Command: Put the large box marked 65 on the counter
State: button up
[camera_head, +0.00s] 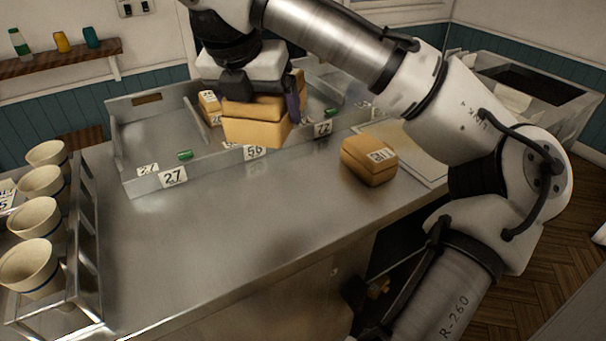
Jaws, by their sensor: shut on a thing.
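My gripper (264,97) is shut on a large tan box (255,132). It holds the box over the front middle part of the metal divided tray, near the 56 tag (255,152). No number shows on the sides of this box that I can see, and the arm hides part of its top. The steel counter (230,225) has a bare stretch in front of the tray. Another tan box (369,160) sits on the counter to the right; its label is too small to read.
The divided tray (190,176) has tags 27 and 72 on its front and holds a smaller tan box (210,106) and small green items. A rack of cream cups (70,290) stands at the left. A pale board (415,160) lies right of the tan box.

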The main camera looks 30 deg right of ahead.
notch_tip(320, 180, down, 19)
jog(key=shift+s+f, duration=0.1)
dwell(0.3)
jog(key=shift+f, duration=0.2)
jog(key=o, duration=0.9)
jog(key=shift+r, duration=0.1)
jog(key=shift+r, duration=0.25)
jog(key=v, duration=1.1)
jog(key=shift+s+a+r, duration=0.1)
jog(key=shift+a+r, duration=0.05)
jog(key=shift+r, duration=0.15)
